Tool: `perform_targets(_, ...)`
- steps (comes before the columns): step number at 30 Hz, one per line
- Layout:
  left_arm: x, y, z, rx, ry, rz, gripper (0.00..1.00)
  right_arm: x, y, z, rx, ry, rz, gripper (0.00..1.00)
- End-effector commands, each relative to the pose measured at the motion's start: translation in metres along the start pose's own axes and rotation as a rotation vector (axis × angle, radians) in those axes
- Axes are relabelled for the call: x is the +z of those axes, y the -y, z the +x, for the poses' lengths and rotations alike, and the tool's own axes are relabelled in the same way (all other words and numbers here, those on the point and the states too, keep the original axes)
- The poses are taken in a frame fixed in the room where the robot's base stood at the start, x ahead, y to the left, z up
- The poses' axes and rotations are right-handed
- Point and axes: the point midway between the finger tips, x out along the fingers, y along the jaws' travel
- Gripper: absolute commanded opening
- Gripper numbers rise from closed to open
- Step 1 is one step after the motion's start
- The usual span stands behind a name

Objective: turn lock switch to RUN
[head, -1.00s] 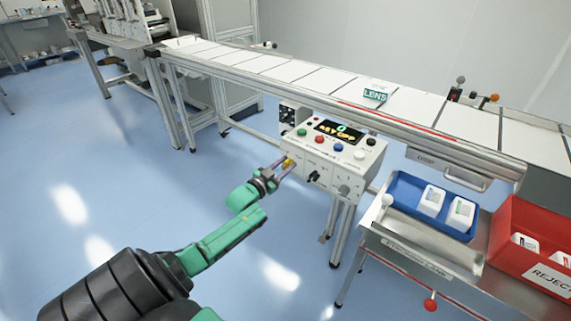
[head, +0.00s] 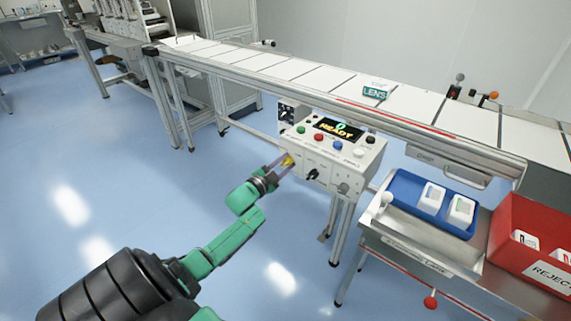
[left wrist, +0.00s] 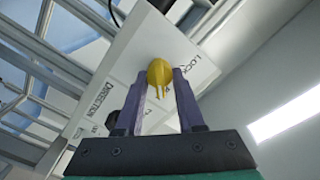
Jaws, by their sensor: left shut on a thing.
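The yellow lock switch (left wrist: 160,76) is on the front of the white control box (head: 318,160), near its left end. My left gripper (head: 285,163) is at the switch, its fingers on either side of it. In the left wrist view the gripper (left wrist: 160,95) is shut on the yellow switch, with the word LOCK on the panel beside it. The display (head: 338,129) on the box reads READY. The RUN mark cannot be made out. My right gripper is not in view.
A black knob (head: 312,174) sits just right of the switch, and coloured buttons line the box top. The conveyor (head: 300,75) runs behind the box. A blue tray (head: 405,186) and a red reject bin (head: 507,222) stand at right. Open floor lies at left.

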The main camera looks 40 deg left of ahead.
Motion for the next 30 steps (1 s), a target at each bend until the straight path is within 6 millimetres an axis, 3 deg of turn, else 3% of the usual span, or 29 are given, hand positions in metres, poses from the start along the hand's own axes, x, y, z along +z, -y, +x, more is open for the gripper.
perform_targets(9,0.0,-0.001,0.0,0.001,0.001,0.003,0.0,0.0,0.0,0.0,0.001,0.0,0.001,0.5)
perform_targets(10,0.0,-0.001,0.0,0.001,0.001,0.003,0.49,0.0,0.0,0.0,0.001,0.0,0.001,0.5)
perform_targets(12,0.0,-0.001,0.0,0.001,0.001,0.002,0.67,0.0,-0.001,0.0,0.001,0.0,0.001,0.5)
perform_targets(23,0.0,-0.001,-0.004,0.002,0.001,0.001,0.67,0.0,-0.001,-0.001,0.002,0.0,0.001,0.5)
perform_targets(26,0.0,-0.001,-0.014,0.003,0.002,0.0,0.67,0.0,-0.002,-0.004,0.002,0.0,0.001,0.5)
perform_targets(30,0.0,-0.001,-0.044,0.004,0.004,-0.001,0.67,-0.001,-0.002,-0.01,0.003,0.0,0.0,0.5)
